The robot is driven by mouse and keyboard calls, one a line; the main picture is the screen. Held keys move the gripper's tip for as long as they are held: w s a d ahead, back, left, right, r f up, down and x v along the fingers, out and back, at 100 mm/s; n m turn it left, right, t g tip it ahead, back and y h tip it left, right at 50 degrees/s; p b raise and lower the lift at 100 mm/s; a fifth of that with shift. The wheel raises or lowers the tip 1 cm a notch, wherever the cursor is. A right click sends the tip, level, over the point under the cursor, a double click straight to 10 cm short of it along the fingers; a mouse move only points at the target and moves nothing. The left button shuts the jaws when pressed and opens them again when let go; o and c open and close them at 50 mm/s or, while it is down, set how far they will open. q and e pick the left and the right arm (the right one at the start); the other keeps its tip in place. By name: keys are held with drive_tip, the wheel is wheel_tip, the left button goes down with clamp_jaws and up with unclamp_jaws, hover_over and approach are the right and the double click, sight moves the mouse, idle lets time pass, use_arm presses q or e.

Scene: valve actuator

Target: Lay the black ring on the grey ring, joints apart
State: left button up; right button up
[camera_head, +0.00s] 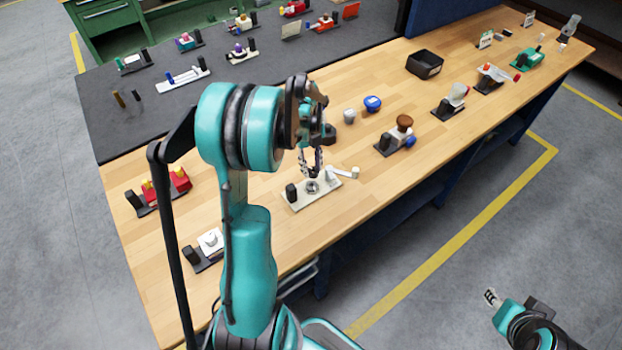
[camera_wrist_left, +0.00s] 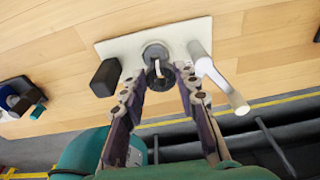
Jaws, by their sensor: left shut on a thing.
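A pale plate (camera_head: 325,193) lies on the wooden bench, with a black block (camera_head: 291,192) at one end and a white post (camera_head: 330,172) at the other. A grey ring (camera_head: 312,187) sits on the plate between them. My left gripper (camera_head: 313,171) points down just above the ring. In the left wrist view the left gripper (camera_wrist_left: 161,72) is shut on a dark ring (camera_wrist_left: 155,50), taken as the black ring, over the plate's middle. The fingers hide part of it; contact with the grey ring and the joints cannot be told. My right gripper (camera_head: 491,297) is off the bench, lower right.
A white lever (camera_head: 345,172) reaches out beside the post. A blue knob (camera_head: 372,103), a brown-topped fixture (camera_head: 402,130) and a black bin (camera_head: 424,64) stand farther along the bench. A red fixture (camera_head: 168,189) and a white-topped one (camera_head: 208,243) stand left.

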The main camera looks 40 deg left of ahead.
sight(310, 171)
use_arm(q)
drive_tip(key=shift+s+d+f, duration=0.2)
drive_tip(key=shift+s+f, duration=0.2)
drive_tip(key=shift+s, duration=0.1)
drive_tip(key=shift+w+f+b, duration=0.1)
drive_tip(key=shift+f+b, duration=0.5)
drive_tip(key=shift+f, duration=1.35)
drive_tip(key=shift+f, duration=0.2)
drive_tip(key=o, duration=0.9)
drive_tip(key=shift+r, duration=0.1)
